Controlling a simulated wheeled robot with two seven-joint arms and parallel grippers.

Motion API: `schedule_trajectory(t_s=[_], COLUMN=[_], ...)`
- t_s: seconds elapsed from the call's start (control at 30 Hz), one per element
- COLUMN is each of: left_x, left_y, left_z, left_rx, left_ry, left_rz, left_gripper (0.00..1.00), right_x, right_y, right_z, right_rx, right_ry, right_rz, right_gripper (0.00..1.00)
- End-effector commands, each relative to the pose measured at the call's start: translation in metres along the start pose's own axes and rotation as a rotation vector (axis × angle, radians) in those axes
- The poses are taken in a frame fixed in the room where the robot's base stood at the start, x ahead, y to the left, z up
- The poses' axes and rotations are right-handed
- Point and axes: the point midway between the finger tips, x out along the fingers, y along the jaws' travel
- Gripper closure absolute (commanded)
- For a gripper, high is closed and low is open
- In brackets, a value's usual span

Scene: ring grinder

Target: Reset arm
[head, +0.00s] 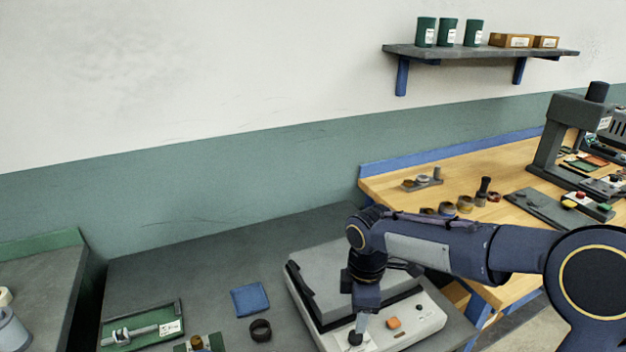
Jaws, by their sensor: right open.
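My right arm comes in from the right, bent at the elbow, with its gripper (358,337) pointing down over the front of the grey and white machine (432,310). The fingers are small and dark here, and the gap between them is hard to make out. I see nothing held in them. An orange button (393,323) sits on the machine's white front, just right of the gripper. My arm hides part of the machine's right side. My left gripper is not in view.
A dark ring (260,330) and a blue cloth (250,299) lie on the grey table left of the machine. A green tray (143,326) is farther left. A wooden bench (460,185) with small parts and a press (570,135) stands at right. The table's back left is clear.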

Motion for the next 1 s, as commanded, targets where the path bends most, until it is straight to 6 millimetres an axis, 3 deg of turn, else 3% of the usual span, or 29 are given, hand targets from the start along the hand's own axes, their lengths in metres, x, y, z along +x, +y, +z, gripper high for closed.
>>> schedule_trajectory(t_s=[0.17,0.3,0.5,0.7,1.0], left_x=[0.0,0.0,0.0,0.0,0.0], left_y=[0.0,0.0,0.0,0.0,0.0], left_z=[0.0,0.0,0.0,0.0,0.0], left_rx=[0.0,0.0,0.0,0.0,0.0], left_ry=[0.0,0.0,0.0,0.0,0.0], left_rz=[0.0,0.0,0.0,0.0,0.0], left_gripper=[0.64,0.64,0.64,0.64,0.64], right_x=[-0.031,-0.053,-0.061,-0.052,-0.046], right_y=[-0.031,-0.077,-0.145,-0.192,-0.209], right_z=[0.037,0.071,0.101,0.105,0.102], right_rx=[0.248,0.572,1.041,1.39,1.539], right_ry=[0.065,0.17,0.369,0.561,0.656], right_rz=[0.047,0.08,0.095,0.067,0.037], right_gripper=[0.49,0.49,0.49,0.49,0.49])
